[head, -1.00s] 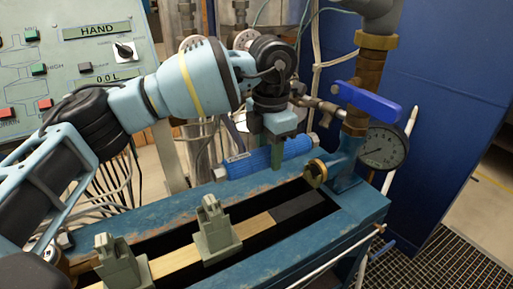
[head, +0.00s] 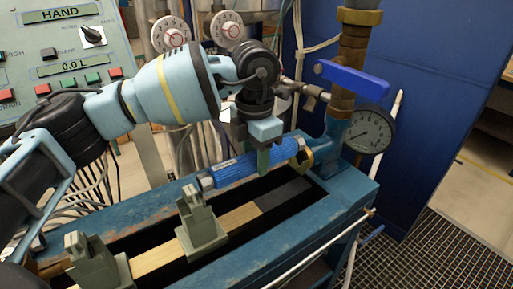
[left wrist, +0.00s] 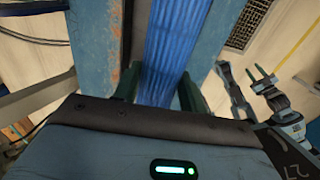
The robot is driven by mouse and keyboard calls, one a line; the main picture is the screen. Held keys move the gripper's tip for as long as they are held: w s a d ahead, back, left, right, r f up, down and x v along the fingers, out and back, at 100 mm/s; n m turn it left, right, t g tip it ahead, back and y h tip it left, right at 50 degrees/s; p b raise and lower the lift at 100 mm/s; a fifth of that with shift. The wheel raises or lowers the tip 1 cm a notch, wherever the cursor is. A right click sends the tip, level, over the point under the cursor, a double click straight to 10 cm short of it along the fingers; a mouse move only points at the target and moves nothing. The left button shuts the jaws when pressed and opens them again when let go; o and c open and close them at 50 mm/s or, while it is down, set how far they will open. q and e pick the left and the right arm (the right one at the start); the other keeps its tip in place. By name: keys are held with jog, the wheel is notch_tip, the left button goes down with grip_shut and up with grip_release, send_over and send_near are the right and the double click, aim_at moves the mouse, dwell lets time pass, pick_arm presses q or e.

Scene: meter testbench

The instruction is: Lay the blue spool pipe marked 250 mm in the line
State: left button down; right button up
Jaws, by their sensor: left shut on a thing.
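The blue spool pipe (head: 236,169) is gripped near its middle by my left gripper (head: 264,168), which is shut on it. The pipe appears held lengthwise above the bench's far rail, its right end close to the brass-coloured flange ring (head: 305,157) at the fixed line end. I cannot tell whether they touch. In the left wrist view the pipe (left wrist: 170,45) runs between the two dark green fingers (left wrist: 157,88). Two grey-green supports, one nearer the middle (head: 199,228) and one at lower left (head: 95,263), stand upright and empty. The 250 mm marking is not readable.
The blue bench (head: 330,215) has a dark trough with a wooden strip (head: 243,217). A valve with a blue lever (head: 350,80) and a pressure gauge (head: 370,131) stand at its right end.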

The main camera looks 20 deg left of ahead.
pick_arm(q)
jog(key=shift+f, duration=0.4)
jog(key=shift+f, duration=0.25)
dwell(0.7)
jog(key=shift+f, duration=0.25)
jog(key=shift+f, duration=1.2)
jog(key=shift+f, duration=0.35)
dwell(0.7)
